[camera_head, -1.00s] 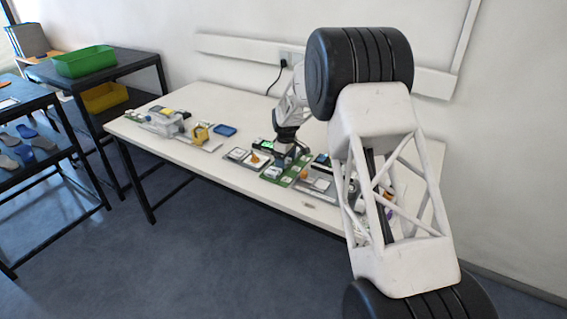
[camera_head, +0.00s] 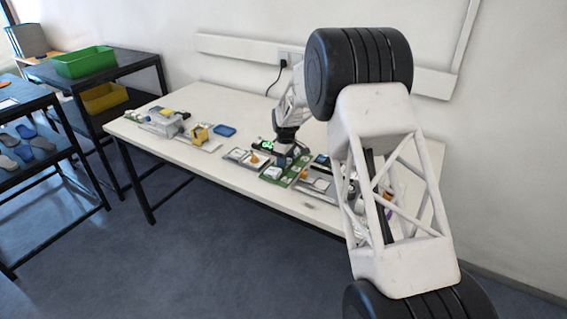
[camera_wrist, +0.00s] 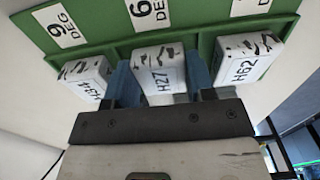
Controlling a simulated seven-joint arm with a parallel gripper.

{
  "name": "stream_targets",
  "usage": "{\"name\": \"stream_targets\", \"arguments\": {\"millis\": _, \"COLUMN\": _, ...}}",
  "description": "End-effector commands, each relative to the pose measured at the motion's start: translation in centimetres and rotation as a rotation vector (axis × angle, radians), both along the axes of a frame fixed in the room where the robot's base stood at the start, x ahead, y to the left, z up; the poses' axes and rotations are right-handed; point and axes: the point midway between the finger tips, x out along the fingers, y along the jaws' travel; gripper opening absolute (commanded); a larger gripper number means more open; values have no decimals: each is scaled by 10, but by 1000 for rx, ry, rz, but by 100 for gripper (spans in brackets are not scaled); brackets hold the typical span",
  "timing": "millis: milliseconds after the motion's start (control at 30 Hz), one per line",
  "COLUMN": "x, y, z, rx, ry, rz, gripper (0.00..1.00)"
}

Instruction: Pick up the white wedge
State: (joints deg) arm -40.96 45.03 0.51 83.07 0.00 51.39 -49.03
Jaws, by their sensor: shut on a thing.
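In the wrist view, three white wedges with black printed markings stand in a row along a green rack (camera_wrist: 120,50). The middle white wedge (camera_wrist: 158,72), marked H27, is between the two blue fingers of my gripper (camera_wrist: 160,80), which is shut on it. The left wedge (camera_wrist: 85,78) and the right wedge (camera_wrist: 245,62) are outside the fingers. I cannot tell whether the middle wedge is clear of the rack, as its lower part is hidden. In the head view, my gripper (camera_head: 283,156) is over the green rack (camera_head: 287,173) on the white table; the wedges are too small to tell apart.
Degree labels (camera_wrist: 150,12) lie on the rack. On the table (camera_head: 235,97), a grey tray (camera_head: 245,158) is left of the rack, and a blue tray (camera_head: 225,130) and yellow block (camera_head: 200,134) are further left. Other parts crowd the right.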

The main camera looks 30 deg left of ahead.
Motion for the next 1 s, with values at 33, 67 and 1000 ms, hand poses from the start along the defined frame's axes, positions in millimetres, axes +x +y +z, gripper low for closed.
{"name": "stream_targets", "arguments": {"millis": 33, "x": 0, "y": 0, "z": 0, "rx": 0, "ry": 0, "rz": 0, "gripper": 28}}
{"name": "stream_targets", "arguments": {"millis": 67, "x": 0, "y": 0, "z": 0, "rx": 0, "ry": 0, "rz": 0, "gripper": 28}}
{"name": "stream_targets", "arguments": {"millis": 1000, "x": -28, "y": -24, "z": 40, "rx": 1, "ry": -1, "rz": 0, "gripper": 28}}
